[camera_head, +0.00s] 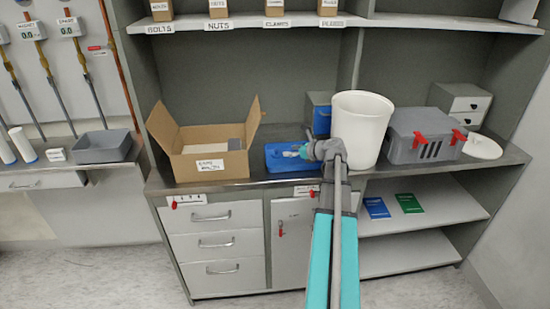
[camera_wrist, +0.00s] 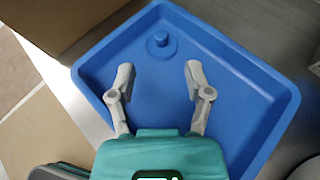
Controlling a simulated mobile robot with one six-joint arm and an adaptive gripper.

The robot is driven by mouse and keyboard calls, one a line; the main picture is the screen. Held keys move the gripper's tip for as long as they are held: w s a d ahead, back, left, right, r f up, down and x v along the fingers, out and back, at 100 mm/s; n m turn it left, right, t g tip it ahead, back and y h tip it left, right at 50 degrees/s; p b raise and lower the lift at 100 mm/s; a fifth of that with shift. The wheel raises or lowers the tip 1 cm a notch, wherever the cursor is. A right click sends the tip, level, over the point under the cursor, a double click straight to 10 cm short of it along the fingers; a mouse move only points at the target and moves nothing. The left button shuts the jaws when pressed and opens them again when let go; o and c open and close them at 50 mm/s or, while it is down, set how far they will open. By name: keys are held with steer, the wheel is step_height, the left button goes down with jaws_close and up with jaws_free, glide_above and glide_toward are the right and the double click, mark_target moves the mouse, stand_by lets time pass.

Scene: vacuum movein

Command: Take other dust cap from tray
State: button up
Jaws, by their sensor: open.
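The blue tray (camera_head: 276,164) lies on the counter, between the cardboard box and the white bin; it fills most of the wrist view (camera_wrist: 252,88). A blue dust cap (camera_wrist: 161,44), round with a raised knob, lies on the tray floor near a far corner. My gripper (camera_wrist: 159,70) is over the tray with its two grey fingers spread and nothing between them. The cap is beyond the fingertips, roughly in line with the gap. In the head view my arm hides part of the tray, and I cannot make out the cap there.
An open cardboard box (camera_head: 209,166) stands left of the tray. A white bin (camera_head: 361,120) and a grey case with red latches (camera_head: 416,135) stand to the right. A small blue-fronted drawer box (camera_head: 321,118) is behind the tray. Shelves with labelled boxes hang above.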

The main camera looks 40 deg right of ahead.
mark_target(276, 150)
steer(key=shift+b+x, duration=0.3)
steer(key=shift+x, duration=1.05)
steer(key=shift+b+x, duration=0.85)
steer(key=shift+x, duration=1.75)
steer(key=shift+r, duration=0.2)
steer(key=c, duration=0.9)
